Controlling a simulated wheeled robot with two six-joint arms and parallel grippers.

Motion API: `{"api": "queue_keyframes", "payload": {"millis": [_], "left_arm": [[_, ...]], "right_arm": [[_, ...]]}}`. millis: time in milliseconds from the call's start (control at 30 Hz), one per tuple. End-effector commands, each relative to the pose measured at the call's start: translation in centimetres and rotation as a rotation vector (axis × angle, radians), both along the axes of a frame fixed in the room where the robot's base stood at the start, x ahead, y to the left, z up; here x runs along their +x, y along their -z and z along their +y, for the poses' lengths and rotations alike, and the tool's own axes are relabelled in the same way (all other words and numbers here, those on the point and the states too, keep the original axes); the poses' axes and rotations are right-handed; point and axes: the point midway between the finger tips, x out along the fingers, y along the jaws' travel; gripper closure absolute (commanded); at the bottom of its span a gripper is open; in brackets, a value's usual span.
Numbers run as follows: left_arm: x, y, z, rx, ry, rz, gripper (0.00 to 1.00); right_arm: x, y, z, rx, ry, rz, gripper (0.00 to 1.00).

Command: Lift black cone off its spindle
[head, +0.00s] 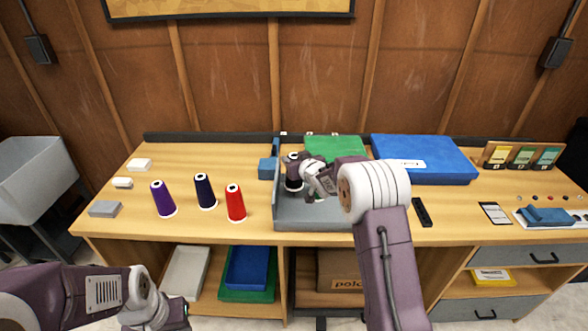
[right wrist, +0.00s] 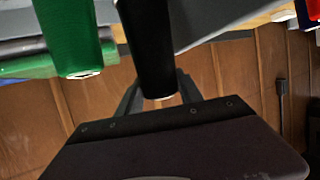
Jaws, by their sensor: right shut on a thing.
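A black thread cone (head: 293,182) shows at the grey stand on the bench in the head view, partly hidden by my right gripper (head: 302,173). In the right wrist view the black cone (right wrist: 147,45) stands between the two fingers of my right gripper (right wrist: 158,92), which is shut on it. The spindle is hidden, so I cannot tell whether the cone is still around it. A green cone (right wrist: 70,40) is close beside it in the wrist view. My left gripper (head: 176,314) is low at the bottom of the head view, away from the bench top; its fingers are unclear.
The grey stand (head: 310,216) has a raised blue-grey side wall at its left. Purple (head: 163,199), navy (head: 205,191) and red (head: 235,203) cones stand left of it. A blue box (head: 425,160) lies at the back right. The bench's front left is mostly clear.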

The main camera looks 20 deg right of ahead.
Motion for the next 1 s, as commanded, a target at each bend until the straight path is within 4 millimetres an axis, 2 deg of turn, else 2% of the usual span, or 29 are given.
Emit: {"api": "queue_keyframes", "payload": {"millis": [33, 167, 300, 400, 500, 700, 1000], "left_arm": [[0.0, -1.0, 0.0, 0.0, 0.0, 0.0, 0.64], [0.0, -3.0, 0.0, 0.0, 0.0, 0.0, 0.64], [0.0, -6.6, 0.0, 0.0, 0.0, 0.0, 0.64], [0.0, -9.2, 0.0, 0.0, 0.0, 0.0, 0.64], [0.0, -11.2, 0.0, 0.0, 0.0, 0.0, 0.64], [0.0, -13.2, 0.0, 0.0, 0.0, 0.0, 0.64], [0.0, -13.3, 0.0, 0.0, 0.0, 0.0, 0.64]], "right_arm": [[0.1, -2.5, 0.0, -0.002, -0.001, -0.009, 1.0], [0.1, -7.8, 0.0, -0.002, 0.0, -0.008, 1.0], [0.1, -14.0, 0.0, -0.002, 0.0, -0.007, 1.0], [0.0, -17.6, 0.0, -0.002, 0.0, -0.004, 1.0], [0.0, -20.2, 0.0, -0.002, 0.0, -0.004, 1.0], [0.0, -22.8, 0.0, 0.0, 0.001, -0.002, 1.0], [0.1, -23.1, 0.0, -0.001, 0.0, -0.002, 1.0]]}}
